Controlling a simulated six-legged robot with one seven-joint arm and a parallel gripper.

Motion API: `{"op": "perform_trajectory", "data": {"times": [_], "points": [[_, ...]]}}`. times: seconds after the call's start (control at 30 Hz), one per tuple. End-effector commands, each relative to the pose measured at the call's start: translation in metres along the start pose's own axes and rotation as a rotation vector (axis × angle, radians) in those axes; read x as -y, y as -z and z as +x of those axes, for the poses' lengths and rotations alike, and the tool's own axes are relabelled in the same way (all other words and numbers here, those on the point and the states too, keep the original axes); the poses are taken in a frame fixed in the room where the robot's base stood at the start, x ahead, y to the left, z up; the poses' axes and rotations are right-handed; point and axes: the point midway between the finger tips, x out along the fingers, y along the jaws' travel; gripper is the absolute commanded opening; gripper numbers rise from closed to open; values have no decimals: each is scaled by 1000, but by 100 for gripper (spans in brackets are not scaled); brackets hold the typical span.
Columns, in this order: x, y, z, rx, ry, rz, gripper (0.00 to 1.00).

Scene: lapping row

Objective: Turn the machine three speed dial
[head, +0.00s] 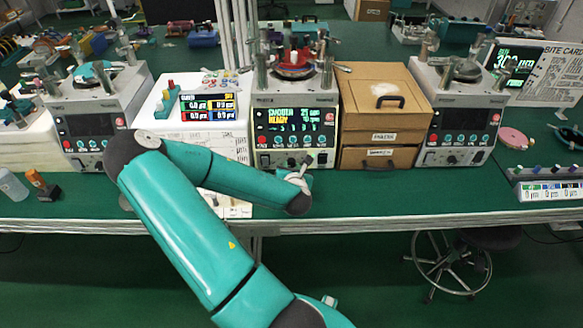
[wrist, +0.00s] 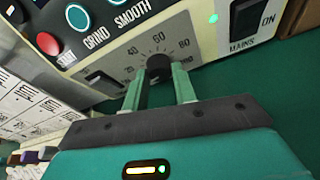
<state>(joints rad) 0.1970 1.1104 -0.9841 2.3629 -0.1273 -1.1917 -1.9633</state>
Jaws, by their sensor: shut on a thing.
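The middle machine (head: 296,118) stands on the green bench with its screen lit and reading SMOOTH and READY. Its black speed dial (wrist: 158,66) sits on a pale scale plate with numbers around it in the wrist view. My gripper (wrist: 160,77) has a green finger on either side of the dial and is shut on it. In the head view my gripper (head: 298,174) is at the lower front of this machine and the dial is hard to make out. The dial's pointer mark is not clear.
Beside the dial are a MAINS rocker switch (wrist: 245,18), a red button (wrist: 48,43) and GRIND and SMOOTH buttons. Similar machines stand at left (head: 92,115) and right (head: 462,110). Wooden drawer boxes (head: 383,105) stand close to the right. A small bottle (head: 12,185) stands far left.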

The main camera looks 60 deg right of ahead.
Motion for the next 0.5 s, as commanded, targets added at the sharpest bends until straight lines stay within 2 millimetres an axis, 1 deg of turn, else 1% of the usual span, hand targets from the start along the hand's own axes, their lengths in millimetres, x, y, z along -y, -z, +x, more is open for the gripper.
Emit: {"op": "perform_trajectory", "data": {"times": [0.5], "points": [[1, -1, 0, 0, -13, 40, 4]]}}
